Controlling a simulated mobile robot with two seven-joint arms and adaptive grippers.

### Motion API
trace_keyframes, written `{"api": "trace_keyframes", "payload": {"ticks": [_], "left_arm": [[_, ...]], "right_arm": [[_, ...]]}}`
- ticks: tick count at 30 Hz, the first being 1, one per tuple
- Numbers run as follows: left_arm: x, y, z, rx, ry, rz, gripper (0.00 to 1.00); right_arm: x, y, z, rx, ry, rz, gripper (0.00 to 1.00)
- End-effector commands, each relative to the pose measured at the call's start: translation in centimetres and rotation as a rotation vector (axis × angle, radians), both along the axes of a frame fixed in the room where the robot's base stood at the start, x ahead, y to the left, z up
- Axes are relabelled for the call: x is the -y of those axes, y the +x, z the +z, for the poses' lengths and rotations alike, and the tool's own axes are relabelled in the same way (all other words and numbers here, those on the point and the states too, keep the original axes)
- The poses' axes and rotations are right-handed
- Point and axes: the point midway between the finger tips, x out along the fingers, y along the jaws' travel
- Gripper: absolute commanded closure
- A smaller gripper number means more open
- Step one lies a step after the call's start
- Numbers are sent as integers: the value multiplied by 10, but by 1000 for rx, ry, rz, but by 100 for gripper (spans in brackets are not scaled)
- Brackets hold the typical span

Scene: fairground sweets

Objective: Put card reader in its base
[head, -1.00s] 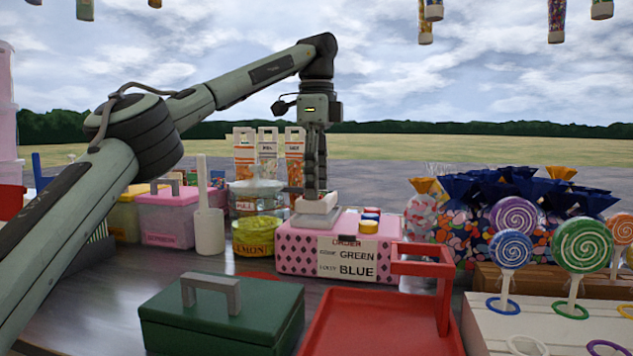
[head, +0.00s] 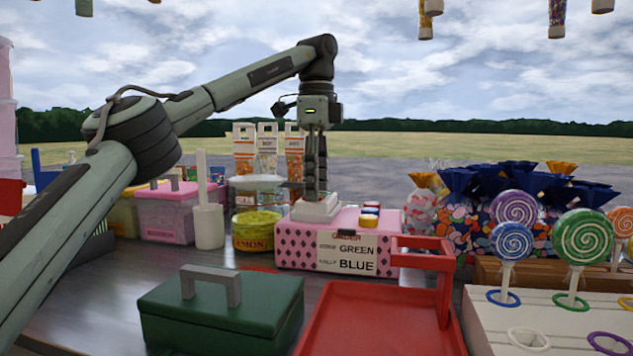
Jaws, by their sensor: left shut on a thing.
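My left gripper (head: 315,192) points straight down over the pink patterned box and is shut on a small pale thing, which looks like the card reader (head: 318,204). Its fingers cover part of it. The card reader is at the white base (head: 311,217), which sits on top of the pink box near its left end. The two pale shapes run together, so I cannot tell whether the reader is fully seated or just touching. My right gripper is not in view.
The pink box (head: 298,250) carries an order card and small coloured discs. A lidded jar (head: 258,232) and white holder (head: 209,226) stand left. A green box (head: 221,312) and red tray (head: 380,320) are in front. Lollipops (head: 511,244) and sweet bags stand right.

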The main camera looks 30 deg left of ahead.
Motion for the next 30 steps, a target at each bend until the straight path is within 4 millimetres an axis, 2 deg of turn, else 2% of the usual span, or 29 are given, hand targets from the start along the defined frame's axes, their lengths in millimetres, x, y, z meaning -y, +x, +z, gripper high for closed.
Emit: {"api": "trace_keyframes", "payload": {"ticks": [4, 5, 10, 17, 21, 30], "left_arm": [[0, 0, 1, 1, -1, 0, 100], [0, 0, 1, 1, -1, 0, 50], [0, 0, 1, 0, -1, 0, 29], [0, 0, 0, 0, 0, 0, 27], [0, 0, 0, -1, 0, 0, 13], [0, 0, 0, 0, 0, 0, 13]], "right_arm": [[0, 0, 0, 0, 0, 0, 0], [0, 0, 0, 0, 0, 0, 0], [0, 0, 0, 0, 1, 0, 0], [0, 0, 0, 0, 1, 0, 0], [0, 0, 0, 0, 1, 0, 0], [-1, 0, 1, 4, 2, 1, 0]]}}
